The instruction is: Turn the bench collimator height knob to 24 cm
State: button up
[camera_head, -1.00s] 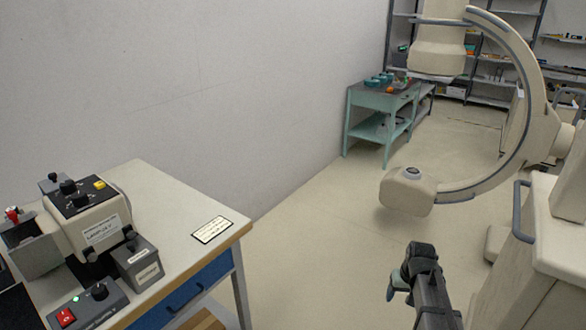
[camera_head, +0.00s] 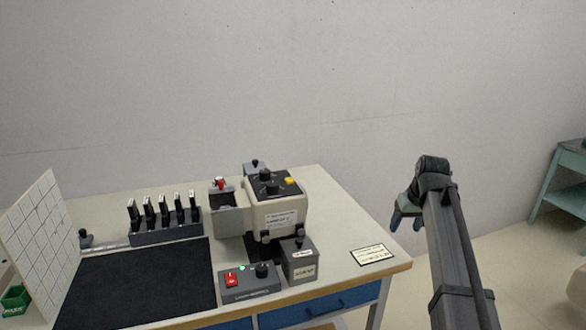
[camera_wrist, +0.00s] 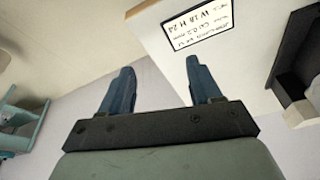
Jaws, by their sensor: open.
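The bench collimator (camera_head: 278,212) is a cream box on the bench, with a black top panel that carries a black knob (camera_head: 265,175), another dark knob and a yellow button (camera_head: 289,181). Two dark knobs sit low on its front; I cannot read which one is for height. My gripper (camera_head: 405,222) is to the right of the bench, apart from the collimator. In the wrist view my gripper (camera_wrist: 160,88) has its two blue fingers spread and nothing between them. A printed card (camera_head: 372,254) lies on the bench's right end and also shows beyond the fingers in the wrist view (camera_wrist: 198,25).
In front of the collimator stand a control box (camera_head: 249,282) with a red switch and a grey box (camera_head: 299,262). A black mat (camera_head: 140,285), a rack of upright slides (camera_head: 165,232) and a gridded white board (camera_head: 40,237) are on the left. A green cart (camera_head: 565,185) stands far right.

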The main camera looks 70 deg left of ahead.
jog(key=s+a+r+n, duration=0.3)
jog(key=s+a+r, duration=1.05)
jog(key=s, duration=0.35)
jog(key=n+g, duration=0.2)
jog(key=n, duration=0.1)
send_near(265, 171)
jog(key=shift+y, duration=0.4)
jog(key=x, duration=0.8)
jog(key=shift+d+f, duration=0.2)
jog(key=shift+f, duration=0.2)
jog(key=c, duration=1)
jog(key=shift+c, duration=0.2)
